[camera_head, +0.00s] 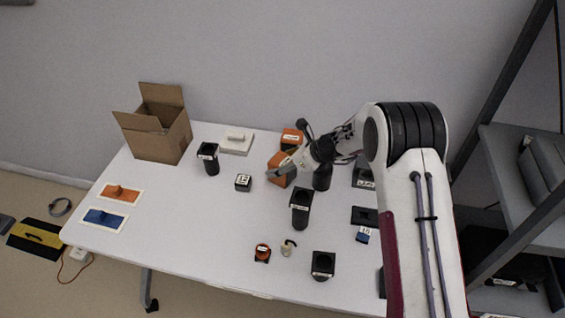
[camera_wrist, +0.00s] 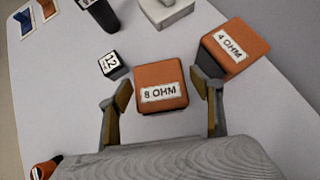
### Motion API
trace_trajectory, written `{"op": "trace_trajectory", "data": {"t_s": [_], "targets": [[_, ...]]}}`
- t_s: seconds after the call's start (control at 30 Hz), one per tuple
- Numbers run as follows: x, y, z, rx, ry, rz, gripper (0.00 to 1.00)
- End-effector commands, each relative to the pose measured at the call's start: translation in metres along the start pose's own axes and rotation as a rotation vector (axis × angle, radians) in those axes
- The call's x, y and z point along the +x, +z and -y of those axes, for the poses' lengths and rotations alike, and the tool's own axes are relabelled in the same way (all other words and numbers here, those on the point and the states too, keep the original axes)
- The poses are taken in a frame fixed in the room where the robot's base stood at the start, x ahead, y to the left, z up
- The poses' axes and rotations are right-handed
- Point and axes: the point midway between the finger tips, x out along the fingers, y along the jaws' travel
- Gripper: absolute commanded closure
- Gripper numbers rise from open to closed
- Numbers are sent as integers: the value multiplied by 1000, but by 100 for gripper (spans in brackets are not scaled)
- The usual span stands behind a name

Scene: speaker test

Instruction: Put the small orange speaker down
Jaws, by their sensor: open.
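An orange speaker block labelled 8 OHM (camera_wrist: 161,75) sits between the two fingers of my gripper (camera_wrist: 165,97) in the wrist view. The fingers stand apart on either side of it, with small gaps showing. The same block shows under my gripper (camera_head: 282,173) in the head view (camera_head: 279,164), where it appears to rest on the table; contact beneath is hidden. A second orange block labelled 4 OHM (camera_wrist: 234,44) stands to its right in the wrist view and behind it in the head view (camera_head: 291,136).
A small black block labelled 12 (camera_head: 243,182) stands left of the 8 OHM block. Several black holders, such as one (camera_head: 301,205) in front, stand on the white table (camera_head: 200,235). An open cardboard box (camera_head: 170,145), an orange panel (camera_head: 119,193) and a blue panel (camera_head: 103,218) are left.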

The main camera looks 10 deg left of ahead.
Motion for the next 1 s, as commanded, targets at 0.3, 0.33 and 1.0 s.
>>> {"op": "trace_trajectory", "data": {"t_s": [0.3, 0.33, 1.0], "targets": [[-10, 3, 1, 1, -1, 1, 35], [-13, 3, 1, 1, -2, 1, 35], [-94, 2, 0, 1, -1, 2, 35]]}}
